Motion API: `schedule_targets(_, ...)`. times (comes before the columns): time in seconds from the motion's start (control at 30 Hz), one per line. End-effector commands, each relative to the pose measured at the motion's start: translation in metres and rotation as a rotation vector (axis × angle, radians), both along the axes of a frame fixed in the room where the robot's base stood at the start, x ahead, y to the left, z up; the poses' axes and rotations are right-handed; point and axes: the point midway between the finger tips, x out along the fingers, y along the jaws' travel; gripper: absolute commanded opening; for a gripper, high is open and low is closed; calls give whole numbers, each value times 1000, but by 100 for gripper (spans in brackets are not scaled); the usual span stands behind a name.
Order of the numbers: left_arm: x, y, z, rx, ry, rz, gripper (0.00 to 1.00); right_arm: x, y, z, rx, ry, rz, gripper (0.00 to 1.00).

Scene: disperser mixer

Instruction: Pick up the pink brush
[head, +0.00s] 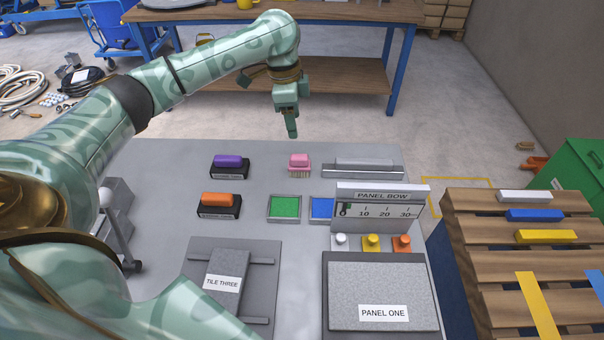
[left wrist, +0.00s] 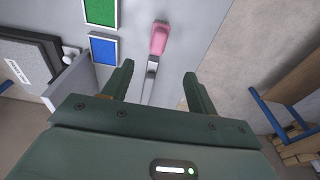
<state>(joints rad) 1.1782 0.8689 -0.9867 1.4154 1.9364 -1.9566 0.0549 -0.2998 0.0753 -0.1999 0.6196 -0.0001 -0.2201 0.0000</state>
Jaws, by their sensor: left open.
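The pink brush (head: 299,161) stands bristles down on the grey table near its far edge, between the purple brush and a grey bar holder. It also shows in the left wrist view (left wrist: 159,38), beyond and between my fingers. My left gripper (head: 292,134) hangs above the far table edge, fingers pointing down, just behind and above the pink brush. In the left wrist view the two fingers (left wrist: 158,80) are apart with nothing between them. My right gripper is not in view.
A purple brush (head: 229,161) and an orange brush (head: 219,200) sit on black holders to the left. Green (head: 285,207) and blue (head: 322,208) tiles lie in front. A grey holder (head: 362,167) stands right of the pink brush, and an upright panel (head: 379,208) stands nearer.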

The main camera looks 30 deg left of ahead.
Motion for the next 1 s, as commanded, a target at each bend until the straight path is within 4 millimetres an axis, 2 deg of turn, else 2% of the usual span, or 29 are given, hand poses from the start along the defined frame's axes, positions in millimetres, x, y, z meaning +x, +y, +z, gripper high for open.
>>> schedule_targets(0.03,0,-1,-16,0,6,-1,58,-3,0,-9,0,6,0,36)
schedule_targets(0.1,1,-3,-35,-1,7,0,58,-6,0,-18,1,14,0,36)
schedule_targets(0.3,4,-8,-82,1,6,-1,58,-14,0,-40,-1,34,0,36)
schedule_targets(0.4,5,-9,-94,0,4,0,58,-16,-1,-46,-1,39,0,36)
schedule_targets(0.63,5,-11,-108,1,3,-1,58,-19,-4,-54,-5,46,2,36)
schedule_targets(0.8,4,-14,-140,0,7,-2,58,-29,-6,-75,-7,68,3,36)
schedule_targets(0.9,5,-15,-151,1,4,-1,58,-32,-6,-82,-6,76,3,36)
schedule_targets(1.0,6,-15,-151,2,0,-1,58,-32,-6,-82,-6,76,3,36)
